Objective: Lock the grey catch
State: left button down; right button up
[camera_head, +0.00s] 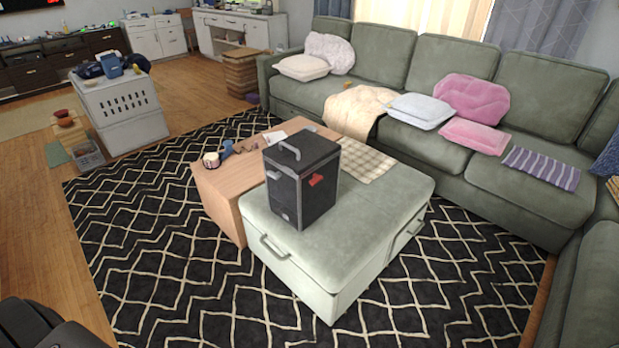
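A dark grey box (318,206) with a grey top handle (290,149) stands upright on the green ottoman (365,215). A small grey catch (273,175) shows high on its left-hand face. It is too small for me to tell whether it is locked or open. A red catch (316,180) sits on the right-hand face and looks tilted. A smaller light-grey detail (285,216) shows low on the left-hand face. The lid looks closed. Neither of my grippers is in view.
A wooden table (218,190) with small items stands against the ottoman's left side. The green sectional (385,60) runs behind and to the right. The patterned rug (150,235) is clear at the left and front. A white crate (125,105) stands further back left.

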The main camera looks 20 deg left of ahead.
aim_at(277, 175)
jog(key=z, duration=0.1)
jog(key=i, duration=0.9)
jog(key=u, duration=0.5)
